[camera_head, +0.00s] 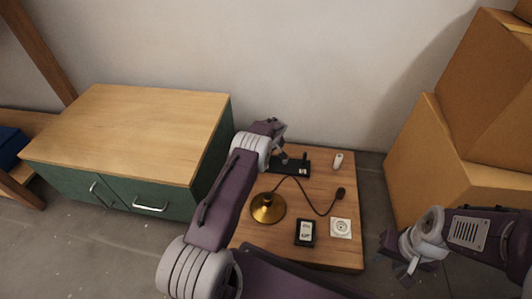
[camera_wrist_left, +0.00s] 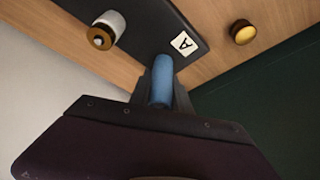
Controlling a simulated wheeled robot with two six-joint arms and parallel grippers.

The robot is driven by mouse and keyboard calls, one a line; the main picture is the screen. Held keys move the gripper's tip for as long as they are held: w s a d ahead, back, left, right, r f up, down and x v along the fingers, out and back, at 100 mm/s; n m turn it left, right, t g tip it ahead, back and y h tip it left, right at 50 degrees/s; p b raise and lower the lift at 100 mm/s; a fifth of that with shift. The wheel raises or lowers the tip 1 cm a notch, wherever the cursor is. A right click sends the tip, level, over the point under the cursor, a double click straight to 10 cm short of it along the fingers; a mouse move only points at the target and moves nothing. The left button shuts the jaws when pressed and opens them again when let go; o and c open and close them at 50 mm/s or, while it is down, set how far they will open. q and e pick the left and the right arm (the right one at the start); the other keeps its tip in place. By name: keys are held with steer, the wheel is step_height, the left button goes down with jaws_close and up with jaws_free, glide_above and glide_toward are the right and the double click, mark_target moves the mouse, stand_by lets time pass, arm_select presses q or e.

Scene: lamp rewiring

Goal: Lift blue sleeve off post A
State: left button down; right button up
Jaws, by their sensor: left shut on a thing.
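The blue sleeve (camera_wrist_left: 161,82) is upright in the left wrist view, between the fingers of my left gripper (camera_wrist_left: 160,98). That gripper is shut on it. The sleeve is by the edge of a dark board (camera_wrist_left: 150,22) with a white label "A" (camera_wrist_left: 184,44). The post is hidden, and I cannot tell whether the sleeve still surrounds it. In the head view the left gripper (camera_head: 283,152) is over the dark board (camera_head: 292,168) and hides the sleeve. My right gripper (camera_head: 397,258) is open and empty, right of the small table.
The wooden table (camera_head: 285,250) holds a brass lamp base (camera_head: 267,208), a corded dark plug (camera_head: 340,193), a black labelled box (camera_head: 305,233), a white socket (camera_head: 341,228) and a white cylinder (camera_head: 338,160). A green cabinet (camera_head: 130,135) stands left, cardboard boxes (camera_head: 440,160) right.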

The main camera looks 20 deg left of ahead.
arm_select(q)
steer(key=shift+r, duration=0.1)
step_height(320, 180, up, 10)
steer(key=p, duration=0.7)
stand_by(0.3)
